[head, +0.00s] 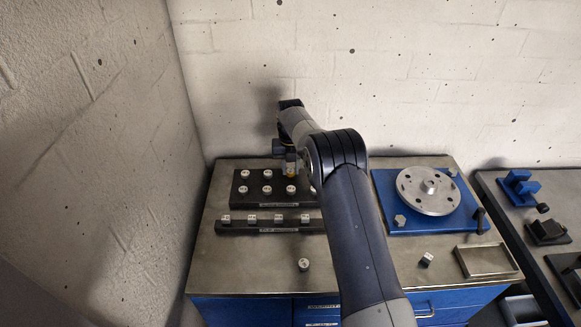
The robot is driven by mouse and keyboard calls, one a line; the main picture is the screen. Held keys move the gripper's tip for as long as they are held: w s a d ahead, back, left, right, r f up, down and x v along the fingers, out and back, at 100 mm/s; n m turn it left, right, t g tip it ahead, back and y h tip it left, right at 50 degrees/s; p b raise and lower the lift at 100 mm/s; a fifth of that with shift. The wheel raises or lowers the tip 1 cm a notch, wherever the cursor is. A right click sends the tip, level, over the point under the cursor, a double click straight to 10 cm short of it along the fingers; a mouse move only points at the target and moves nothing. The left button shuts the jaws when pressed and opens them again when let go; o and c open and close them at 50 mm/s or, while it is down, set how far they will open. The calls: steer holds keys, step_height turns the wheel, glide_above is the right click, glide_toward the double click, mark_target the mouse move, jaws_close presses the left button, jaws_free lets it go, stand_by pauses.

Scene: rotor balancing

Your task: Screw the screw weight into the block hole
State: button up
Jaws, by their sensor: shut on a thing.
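The dark block (236,199) stands at the back left of the bench and holds several round, pale-topped screw weights (268,189) in two rows. My gripper (291,173) points down over the back row of this block. It is shut on a screw weight, which is mostly hidden; a small orange-yellow patch shows at the fingertips. Whether the held weight touches the block or sits in a hole is too small to tell. My arm hides the right end of the block.
A lower dark rack (238,228) with several weights lies in front. A loose weight (304,265) and a small block (426,260) stand near the front. A rotor disc (428,191) on a blue base (388,220) and an empty tray (487,262) are at right. Walls rise behind and left.

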steer(key=shift+f, duration=0.2)
steer(key=m, duration=0.6)
steer(key=shift+f, duration=0.1)
steer(key=m, duration=0.6)
steer(key=shift+m, duration=0.3)
steer(key=m, duration=0.5)
steer(key=shift+s+f+m, duration=0.1)
steer(key=shift+m, duration=0.3)
